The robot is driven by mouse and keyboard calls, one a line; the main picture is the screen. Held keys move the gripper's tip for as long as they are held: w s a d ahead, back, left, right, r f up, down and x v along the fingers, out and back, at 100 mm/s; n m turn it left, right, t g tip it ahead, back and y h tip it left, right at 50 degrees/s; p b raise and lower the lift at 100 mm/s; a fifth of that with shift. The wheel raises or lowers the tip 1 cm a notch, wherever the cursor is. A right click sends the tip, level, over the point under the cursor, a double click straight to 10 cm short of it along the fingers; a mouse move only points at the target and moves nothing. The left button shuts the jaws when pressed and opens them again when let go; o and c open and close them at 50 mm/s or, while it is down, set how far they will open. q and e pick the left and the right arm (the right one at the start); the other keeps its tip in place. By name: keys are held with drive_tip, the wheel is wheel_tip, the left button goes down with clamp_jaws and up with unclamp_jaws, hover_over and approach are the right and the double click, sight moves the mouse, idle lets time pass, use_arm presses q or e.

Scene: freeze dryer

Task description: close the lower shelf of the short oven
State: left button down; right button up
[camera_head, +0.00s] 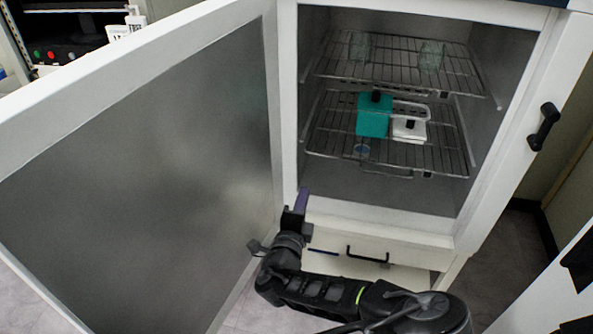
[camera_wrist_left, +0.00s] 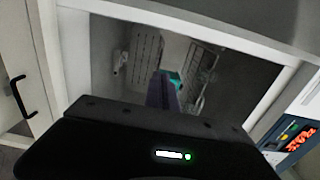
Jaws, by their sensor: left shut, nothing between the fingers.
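The short white oven (camera_head: 380,216) stands open, with its door (camera_head: 140,150) swung out to the left. Its lower shelf (camera_head: 448,160) is a wire rack bearing a teal box and a white box. I cannot tell exactly how far the rack sticks out. My left gripper (camera_head: 302,198) is at the oven's lower left front corner, between the door and the opening. Its purple fingers are shut and empty, below and left of the lower shelf. In the left wrist view the gripper (camera_wrist_left: 163,90) points into the chamber. My right gripper is not in view.
An upper wire shelf (camera_head: 395,68) holds clear glassware. A drawer with a black handle (camera_head: 368,256) is below the chamber. The teal box (camera_head: 374,114) and white box (camera_head: 409,128) sit near the lower shelf's middle. The open door bounds the left side.

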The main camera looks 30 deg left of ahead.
use_arm(q)
drive_tip(key=shift+w, duration=0.2)
drive_tip(key=p+x, duration=0.3)
drive_tip(key=x, duration=1)
drive_tip(key=shift+w, duration=0.35)
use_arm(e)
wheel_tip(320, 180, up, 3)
use_arm(q)
drive_tip(key=shift+a, duration=0.1)
